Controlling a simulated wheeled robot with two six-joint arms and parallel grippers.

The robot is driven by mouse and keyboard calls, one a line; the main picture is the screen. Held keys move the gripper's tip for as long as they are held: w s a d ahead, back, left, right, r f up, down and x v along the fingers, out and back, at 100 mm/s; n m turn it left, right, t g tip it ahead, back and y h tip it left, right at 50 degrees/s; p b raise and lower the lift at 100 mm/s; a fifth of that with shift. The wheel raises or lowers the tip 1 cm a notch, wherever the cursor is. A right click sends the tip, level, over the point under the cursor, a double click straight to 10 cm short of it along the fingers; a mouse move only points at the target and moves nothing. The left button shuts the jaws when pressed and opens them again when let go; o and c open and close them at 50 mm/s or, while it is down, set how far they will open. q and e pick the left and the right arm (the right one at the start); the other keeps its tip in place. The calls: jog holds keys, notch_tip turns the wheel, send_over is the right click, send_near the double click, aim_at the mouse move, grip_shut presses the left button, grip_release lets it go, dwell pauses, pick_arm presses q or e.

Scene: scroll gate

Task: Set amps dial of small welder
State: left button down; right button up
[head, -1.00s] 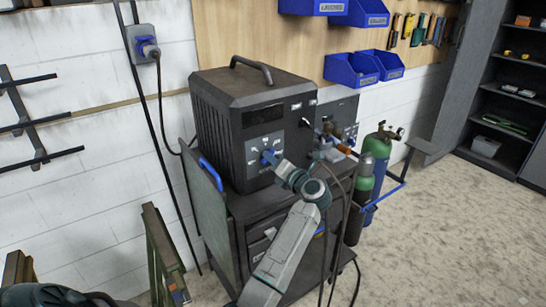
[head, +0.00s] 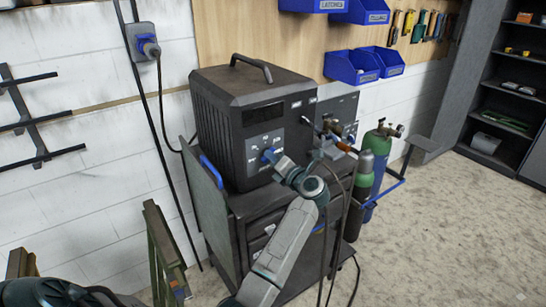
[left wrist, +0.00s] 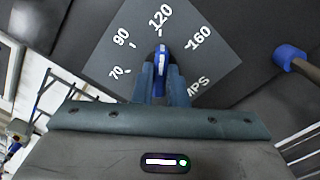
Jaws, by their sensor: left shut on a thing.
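The black welder (head: 225,110) stands on a dark cart and has a grey dial panel (head: 256,142) on its front. My left gripper (head: 272,159) is at this panel, shut on the blue amps dial (left wrist: 161,52). In the left wrist view, the fingers (left wrist: 160,72) sit on both sides of the dial. The panel (left wrist: 200,65) reads 70, 90, 120 and 160, with part of the word AMPS. The dial's white mark points roughly at 120. The fingers hide the lower part of the dial. My right gripper is not in view.
A smaller grey unit (head: 340,105) stands right of the black welder, near hoses and green-topped gas cylinders (head: 367,165). The cart (head: 257,216) has a blue handle (head: 211,172) at left. Blue bins (head: 352,68) hang on the wall. Floor at right is clear.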

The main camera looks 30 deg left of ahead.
pick_arm(q)
jog(key=m+p, duration=0.9)
jog(key=shift+f+p, duration=0.15)
jog(key=shift+p, duration=0.2)
dwell(0.4)
jog(key=c, duration=1.5)
grip_release()
jog(key=shift+o, duration=0.2)
jog(key=b+v, duration=0.4)
jog(key=v, duration=0.6)
jog(key=shift+s+d+b, duration=0.15)
jog(key=shift+d+b, duration=0.2)
